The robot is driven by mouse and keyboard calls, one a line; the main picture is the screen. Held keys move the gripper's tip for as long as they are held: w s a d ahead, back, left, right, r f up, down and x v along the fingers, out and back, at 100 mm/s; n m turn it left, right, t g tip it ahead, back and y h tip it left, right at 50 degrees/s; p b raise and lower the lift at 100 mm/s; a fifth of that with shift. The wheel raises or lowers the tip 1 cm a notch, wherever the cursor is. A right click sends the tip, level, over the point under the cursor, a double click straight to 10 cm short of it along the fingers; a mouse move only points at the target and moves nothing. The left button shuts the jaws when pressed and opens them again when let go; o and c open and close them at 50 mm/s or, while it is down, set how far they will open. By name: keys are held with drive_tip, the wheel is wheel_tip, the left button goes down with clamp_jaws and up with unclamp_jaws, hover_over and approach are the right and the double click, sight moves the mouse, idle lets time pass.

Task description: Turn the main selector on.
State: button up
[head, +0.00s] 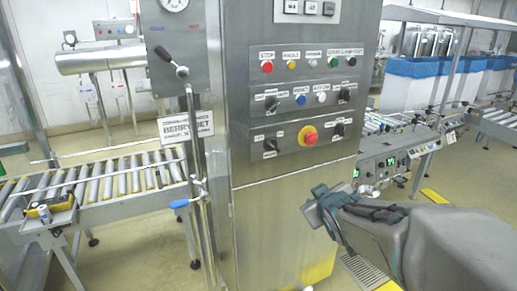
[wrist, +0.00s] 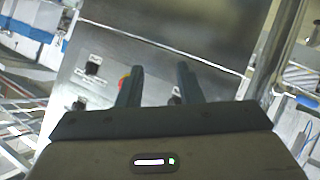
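The steel control cabinet (head: 270,215) carries several black selector knobs; their labels are too small to read, so I cannot tell which is the main selector. The lower row has a left knob (head: 270,144), a red emergency button on yellow (head: 308,137) and a right knob (head: 338,130). The middle row has knobs at its left end (head: 271,103) and right end (head: 344,95). My gripper (head: 328,212) is in front of the cabinet's lower right, apart from it.
A vertical pipe with a blue-handled lever (head: 187,203) stands left of the cabinet, beside a gauge box (head: 180,45). A roller conveyor (head: 105,185) is further left. Another conveyor unit (head: 395,155) and blue-lined bins (head: 412,80) stand behind at right. The cabinet front is clear.

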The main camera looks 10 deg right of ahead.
sight(274, 147)
drive_tip(key=w+a+r+n+t+y, duration=0.1)
drive_tip(key=w+a+n+y, duration=0.1)
drive_tip(key=w, duration=0.4)
drive_tip(key=w+a+r+n+t+y, duration=0.2)
drive_tip(key=w+a+n, duration=0.1)
drive_tip(key=w, duration=0.3)
drive_tip(key=w+a+r+n+t+y+p, duration=0.1)
drive_tip(key=w+a+r+n+t+y, duration=0.1)
drive_tip(key=w, duration=0.4)
drive_tip(key=shift+a+n+y, duration=0.2)
drive_tip(key=shift+n+y, duration=0.3)
drive_tip(key=shift+y, duration=0.1)
clamp_jaws()
